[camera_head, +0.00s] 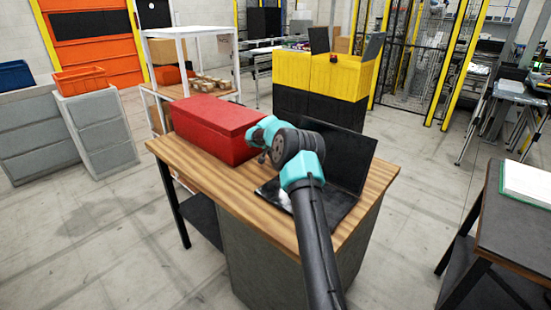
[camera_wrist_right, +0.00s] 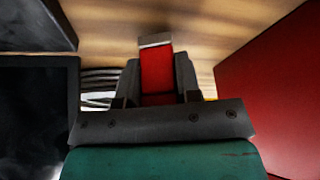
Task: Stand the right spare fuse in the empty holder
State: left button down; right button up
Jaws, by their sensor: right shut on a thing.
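In the right wrist view a red fuse (camera_wrist_right: 157,68) with a silver end cap sits between the two dark fingers of my right gripper (camera_wrist_right: 157,80). The gripper is shut on it, and the capped end points away over the wood tabletop. In the head view my right gripper (camera_head: 263,156) is over the table between the red box and the laptop; its fingers and the fuse are too small or hidden to make out there. I cannot pick out the empty holder in either view. My left gripper is not in view.
The red box (camera_head: 214,127) stands close on the gripper's left in the head view; its wall (camera_wrist_right: 275,90) fills the right of the wrist view. An open black laptop (camera_head: 340,154) stands to the right. The wooden tabletop (camera_head: 215,181) is clear at the front left.

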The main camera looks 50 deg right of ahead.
notch_tip(320, 180, up, 3)
jog(key=shift+f, duration=0.15)
jog(key=s+a, duration=0.3)
jog(key=a, duration=0.1)
jog(key=s+a+r, duration=0.1)
jog(key=s+a, duration=0.6)
jog(key=a, duration=0.1)
jog(key=shift+s+a+r, duration=0.15)
dwell(0.5)
jog(key=shift+r, duration=0.1)
